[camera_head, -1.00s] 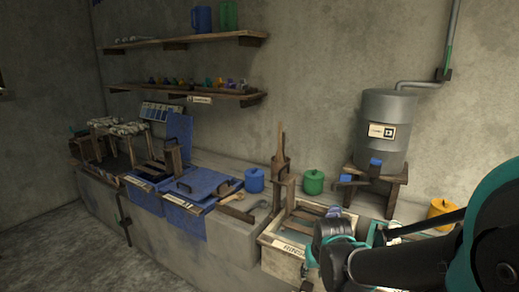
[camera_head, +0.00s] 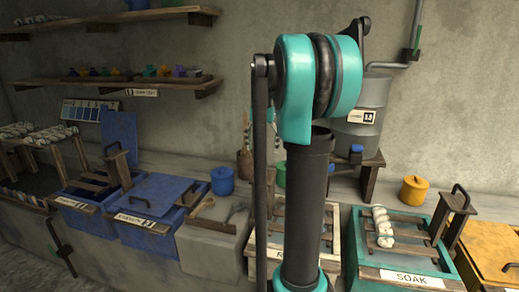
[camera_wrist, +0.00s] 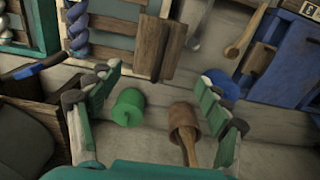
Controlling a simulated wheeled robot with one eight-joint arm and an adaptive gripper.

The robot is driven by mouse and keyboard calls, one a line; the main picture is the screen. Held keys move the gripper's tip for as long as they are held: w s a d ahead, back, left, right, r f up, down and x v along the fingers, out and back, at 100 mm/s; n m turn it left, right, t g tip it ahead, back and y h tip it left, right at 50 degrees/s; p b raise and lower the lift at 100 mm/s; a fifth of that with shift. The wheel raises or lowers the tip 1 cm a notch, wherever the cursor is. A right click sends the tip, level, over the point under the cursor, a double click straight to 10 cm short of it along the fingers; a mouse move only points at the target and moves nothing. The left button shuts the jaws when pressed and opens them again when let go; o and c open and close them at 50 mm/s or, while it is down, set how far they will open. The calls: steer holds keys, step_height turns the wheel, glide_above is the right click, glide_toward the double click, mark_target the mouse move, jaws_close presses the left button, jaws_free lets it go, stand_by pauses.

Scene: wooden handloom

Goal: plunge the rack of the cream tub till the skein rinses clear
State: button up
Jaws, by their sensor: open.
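The cream tub (camera_head: 261,248) stands low in the middle of the head view, its middle hidden behind my arm. Its dark wooden slats show on both sides of the arm. In the wrist view, a blue-and-white twisted skein (camera_wrist: 78,25) lies across slats at the top left, and an upright brown wooden piece of the rack (camera_wrist: 154,45) stands to its right. My gripper (camera_wrist: 155,78) is open and empty, its fingers spread below that piece in the picture. I cannot tell how deep the rack sits. The gripper is not clear in the head view.
The teal SOAK tub (camera_head: 352,262) with a cream skein (camera_head: 382,227) stands right of the cream tub. Blue vats (camera_head: 148,235) stand left. Behind are a green canister (camera_wrist: 128,108), a wooden pot with a stick (camera_wrist: 184,122), and a metal drum (camera_head: 365,135) on a wooden stand.

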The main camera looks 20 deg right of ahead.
mark_target(263, 164)
steer(key=shift+w+d, duration=0.1)
steer(key=shift+w, duration=0.05)
steer(key=shift+f, duration=4.15)
steer(key=shift+f, duration=0.25)
steer(key=shift+c, duration=0.2)
jaws_close()
